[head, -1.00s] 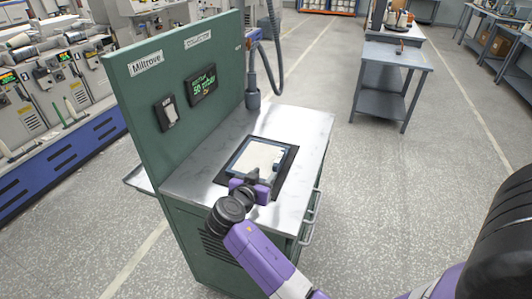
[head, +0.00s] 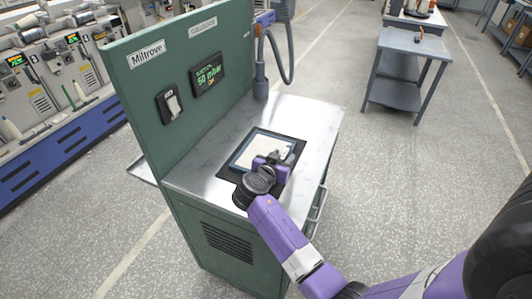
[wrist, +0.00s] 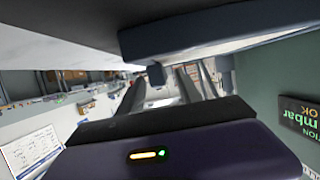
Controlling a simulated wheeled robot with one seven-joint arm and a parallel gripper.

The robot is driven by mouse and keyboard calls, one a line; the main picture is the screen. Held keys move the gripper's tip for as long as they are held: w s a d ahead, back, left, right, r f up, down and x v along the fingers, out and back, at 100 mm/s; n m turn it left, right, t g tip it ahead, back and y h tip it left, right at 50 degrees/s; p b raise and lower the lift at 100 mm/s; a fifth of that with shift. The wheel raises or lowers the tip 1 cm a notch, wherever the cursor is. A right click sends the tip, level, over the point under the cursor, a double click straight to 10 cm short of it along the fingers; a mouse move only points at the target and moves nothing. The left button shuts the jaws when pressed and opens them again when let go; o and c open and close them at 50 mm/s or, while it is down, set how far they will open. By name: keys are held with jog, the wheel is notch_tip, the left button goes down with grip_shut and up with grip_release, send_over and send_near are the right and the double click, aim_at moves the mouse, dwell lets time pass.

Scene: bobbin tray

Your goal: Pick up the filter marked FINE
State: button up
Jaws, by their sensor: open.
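A flat square filter with a blue-grey frame and pale middle (head: 257,147) lies on a black mat (head: 229,173) on a steel bench top. No marking on it is readable. My gripper (head: 287,156) is open over the filter's near right part and hides some of it. I cannot tell whether it touches the frame. In the wrist view, which is upside down, a dark blue-grey bar (wrist: 225,32), apparently the filter's frame, spans the top close to my gripper (wrist: 168,78). Nothing shows between the fingers.
The bench (head: 312,115) has a green back panel (head: 150,100) with a switch and a lit display (head: 209,75) reading 50 mbar. A grey hose (head: 261,75) stands at the bench's back. Bare steel surrounds the mat. A grey table (head: 410,45) stands apart behind.

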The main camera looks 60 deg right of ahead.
jog(key=shift+x, duration=1.05)
grip_shut()
jog(key=shift+r, duration=0.2)
